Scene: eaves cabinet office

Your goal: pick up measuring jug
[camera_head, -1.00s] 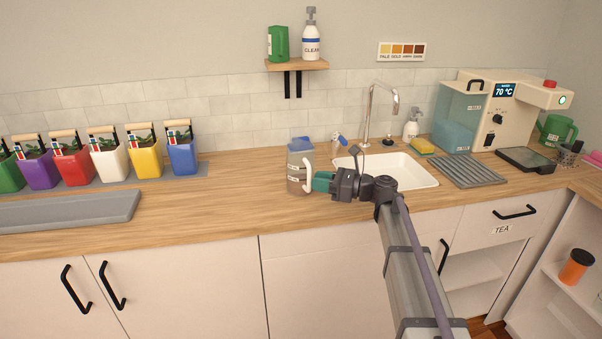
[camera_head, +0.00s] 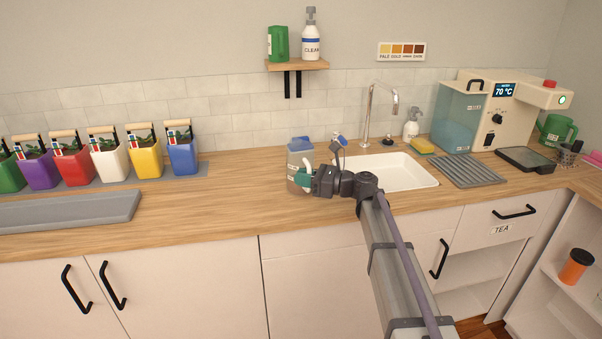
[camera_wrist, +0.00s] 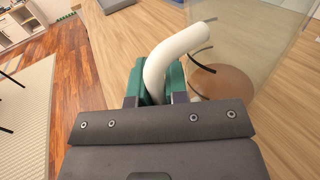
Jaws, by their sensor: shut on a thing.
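The measuring jug (camera_head: 298,158) stands upright on the wooden counter, left of the sink. It is clear-walled, with a blue top edge and some brown content low inside. In the wrist view its clear wall (camera_wrist: 255,55) is at the upper right, and its white curved handle (camera_wrist: 172,55) rises between my green fingertips. My gripper (camera_head: 303,178) reaches in from the right at the jug's handle side. My gripper (camera_wrist: 156,88) is shut on the handle in the wrist view. The lower part of the handle is hidden by the fingers and palm.
A sink (camera_head: 400,172) with a tap (camera_head: 369,115) lies to the right, and a drying mat (camera_head: 468,171) and a dispenser machine (camera_head: 495,110) stand beyond it. Coloured containers (camera_head: 110,158) and a grey tray (camera_head: 70,212) are on the left. Counter between is clear.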

